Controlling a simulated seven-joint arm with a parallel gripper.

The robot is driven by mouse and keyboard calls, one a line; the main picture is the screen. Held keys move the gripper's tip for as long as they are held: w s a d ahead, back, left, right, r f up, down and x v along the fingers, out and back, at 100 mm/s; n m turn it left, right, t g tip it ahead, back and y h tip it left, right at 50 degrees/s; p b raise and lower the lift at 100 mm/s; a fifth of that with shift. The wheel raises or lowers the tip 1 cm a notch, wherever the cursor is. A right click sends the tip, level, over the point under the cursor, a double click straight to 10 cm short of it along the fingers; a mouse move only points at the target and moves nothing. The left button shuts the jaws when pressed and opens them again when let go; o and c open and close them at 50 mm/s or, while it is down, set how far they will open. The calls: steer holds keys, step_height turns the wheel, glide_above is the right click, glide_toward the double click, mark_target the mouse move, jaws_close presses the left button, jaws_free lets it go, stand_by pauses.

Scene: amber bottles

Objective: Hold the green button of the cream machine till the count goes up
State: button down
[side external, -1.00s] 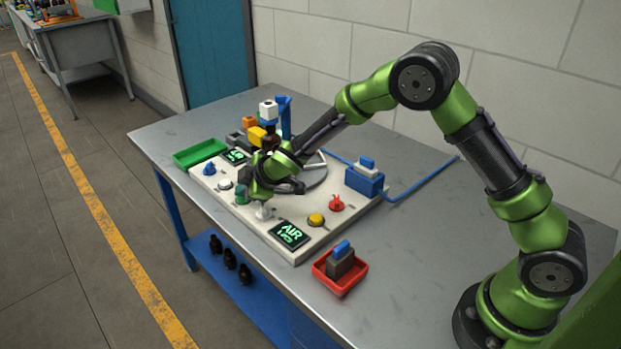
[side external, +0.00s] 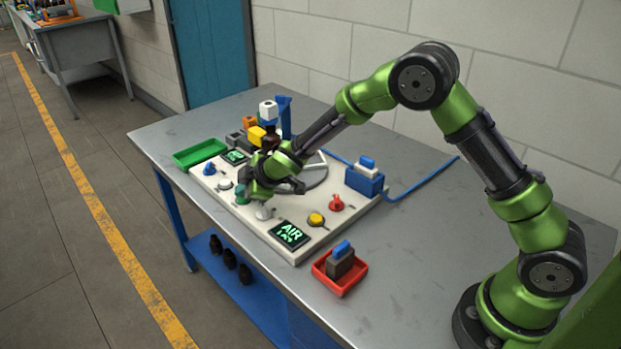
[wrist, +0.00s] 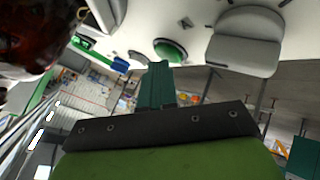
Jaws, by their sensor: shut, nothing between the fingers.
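The cream machine (side external: 300,243) is a low slab on the bench with buttons, knobs and two displays. The lit display (side external: 289,235) at its near corner reads AIR above a number too small to read surely. My gripper (side external: 243,190) points down at the machine's left front part, its teal fingers shut and empty. In the wrist view the closed fingers (wrist: 158,70) reach to the green button (wrist: 170,50), a round cap in a pale ring. They look very close to it; I cannot tell whether they touch. In the side view the button is hard to separate from the fingers.
A grey knob (side external: 264,212) stands right beside my gripper. A yellow button (side external: 316,219), a red knob (side external: 337,202) and a blue knob (side external: 209,169) are also on the panel. A red tray (side external: 340,282), green tray (side external: 200,153) and blue block (side external: 364,181) are around it.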

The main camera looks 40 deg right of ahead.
stand_by(0.3)
steer(key=shift+r, duration=0.9)
step_height(320, 180, up, 5)
stand_by(0.3)
